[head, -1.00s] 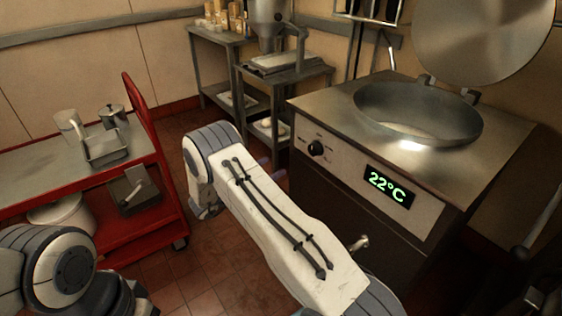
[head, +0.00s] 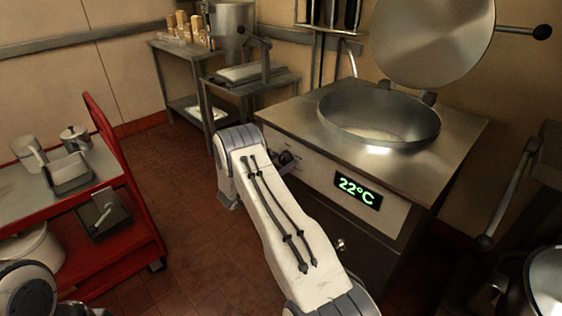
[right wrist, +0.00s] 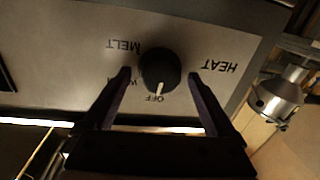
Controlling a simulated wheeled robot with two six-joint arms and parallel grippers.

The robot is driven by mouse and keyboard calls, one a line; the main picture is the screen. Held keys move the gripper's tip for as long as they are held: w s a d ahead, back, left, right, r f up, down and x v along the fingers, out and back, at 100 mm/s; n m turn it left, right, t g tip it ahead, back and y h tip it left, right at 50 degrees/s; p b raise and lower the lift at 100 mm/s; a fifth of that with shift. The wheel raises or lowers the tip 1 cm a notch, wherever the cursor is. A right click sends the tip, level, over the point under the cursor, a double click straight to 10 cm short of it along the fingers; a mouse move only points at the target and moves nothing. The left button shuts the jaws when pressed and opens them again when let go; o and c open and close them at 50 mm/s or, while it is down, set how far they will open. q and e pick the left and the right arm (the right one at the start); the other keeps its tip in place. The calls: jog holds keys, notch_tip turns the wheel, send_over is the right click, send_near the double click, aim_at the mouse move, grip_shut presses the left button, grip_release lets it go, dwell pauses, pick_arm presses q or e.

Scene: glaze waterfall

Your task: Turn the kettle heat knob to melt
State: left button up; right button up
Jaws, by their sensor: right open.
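The black kettle heat knob (right wrist: 160,70) is on the kettle's front panel (right wrist: 220,30) in the right wrist view, which shows the panel upside down. Its white pointer is at OFF. MELT and HEAT labels sit on either side; another label is partly hidden by a finger. My right gripper (right wrist: 159,78) is open, with one finger on each side of the knob and gaps visible. In the head view the kettle (head: 300,125) shows a green 22°C display (head: 358,193), and the knob (head: 286,157) is partly hidden by my right arm. My left gripper is out of view.
The kettle's round lid (head: 435,35) stands raised over the open pan (head: 380,115). A red cart (head: 130,170) with metal containers stands at left. Metal tables (head: 205,85) stand behind.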

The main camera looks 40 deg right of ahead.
jog(key=c, duration=1.3)
jog(key=shift+f+m+b, duration=0.15)
jog(key=shift+m+b, duration=0.85)
jog(key=shift+b, duration=0.15)
jog(key=m+b, duration=0.6)
jog(key=b, duration=0.1)
jog(key=m+h+b, duration=0.1)
jog(key=m+b, duration=0.3)
jog(key=shift+f, duration=0.25)
jog(key=m+g+b, duration=0.1)
jog(key=m+b, duration=0.4)
jog(key=b, duration=0.2)
jog(key=m+g+b, duration=0.1)
jog(key=m+b, duration=0.4)
jog(key=b, duration=0.3)
jog(key=shift+w+m, duration=0.1)
jog(key=shift+m, duration=0.3)
jog(key=shift+r+m+b, duration=0.2)
jog(key=shift+m+b, duration=0.9)
jog(key=shift+b, duration=0.2)
jog(key=shift+c, duration=0.2)
jog(key=o, duration=1.3)
jog(key=shift+o, duration=0.2)
